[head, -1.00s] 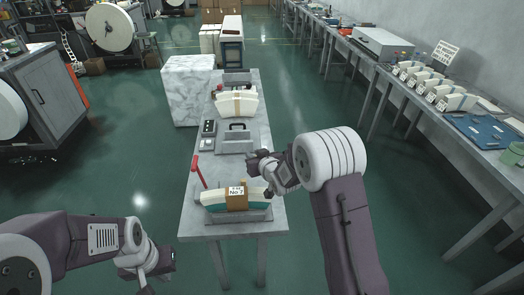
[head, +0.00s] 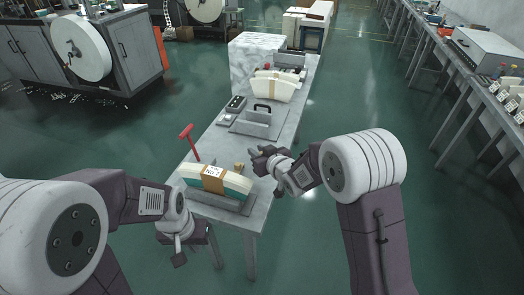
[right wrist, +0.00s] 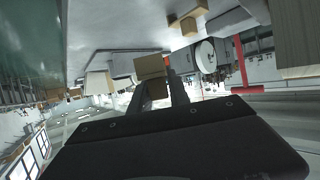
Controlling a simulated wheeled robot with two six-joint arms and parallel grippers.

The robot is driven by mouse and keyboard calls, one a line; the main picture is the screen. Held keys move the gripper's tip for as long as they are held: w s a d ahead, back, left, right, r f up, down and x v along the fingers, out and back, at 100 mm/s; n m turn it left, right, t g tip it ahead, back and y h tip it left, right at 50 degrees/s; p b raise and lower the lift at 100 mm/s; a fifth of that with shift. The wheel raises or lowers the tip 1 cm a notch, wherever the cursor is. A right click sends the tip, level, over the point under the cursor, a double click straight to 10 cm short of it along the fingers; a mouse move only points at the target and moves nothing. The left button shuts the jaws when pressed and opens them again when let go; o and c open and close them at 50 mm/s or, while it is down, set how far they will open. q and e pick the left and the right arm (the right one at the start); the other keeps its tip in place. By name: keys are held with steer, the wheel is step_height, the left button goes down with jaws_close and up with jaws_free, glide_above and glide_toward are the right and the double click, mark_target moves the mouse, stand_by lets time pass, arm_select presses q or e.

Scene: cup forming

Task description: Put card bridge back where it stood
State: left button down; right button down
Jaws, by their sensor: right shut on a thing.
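A small brown card piece, which I take to be the card bridge (right wrist: 150,66), sits between the fingertips of my right gripper (right wrist: 164,92) in the right wrist view. The gripper is shut on it. In the head view my right gripper (head: 257,153) is over the table's right edge, just right of the banded stack. A small brown piece (head: 239,167) shows close to its fingertips; I cannot tell whether it is the held one. My left gripper (head: 190,246) is low beside the table's near left edge; its jaw opening is unclear.
A curved white stack (head: 236,181) with a brown labelled band lies in a grey tray (head: 228,203) at the near end. A red-handled tool (head: 190,143) stands left of it. A handled grey holder (head: 257,124) and another banded stack (head: 268,88) are farther back.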

steer(key=shift+d+f+b, duration=0.25)
steer(key=shift+f+b, duration=0.25)
steer(key=shift+f, duration=0.2)
step_height(320, 180, down, 5)
steer(key=b, duration=0.4)
steer(key=shift+a+f, duration=0.1)
steer(key=shift+f, duration=0.1)
steer(key=shift+f+b, duration=0.5)
steer(key=shift+f, duration=0.05)
steer(key=c, duration=1.1)
jaws_free()
steer(key=shift+c, duration=0.2)
steer(key=p+v, duration=0.1)
steer(key=v, duration=0.8)
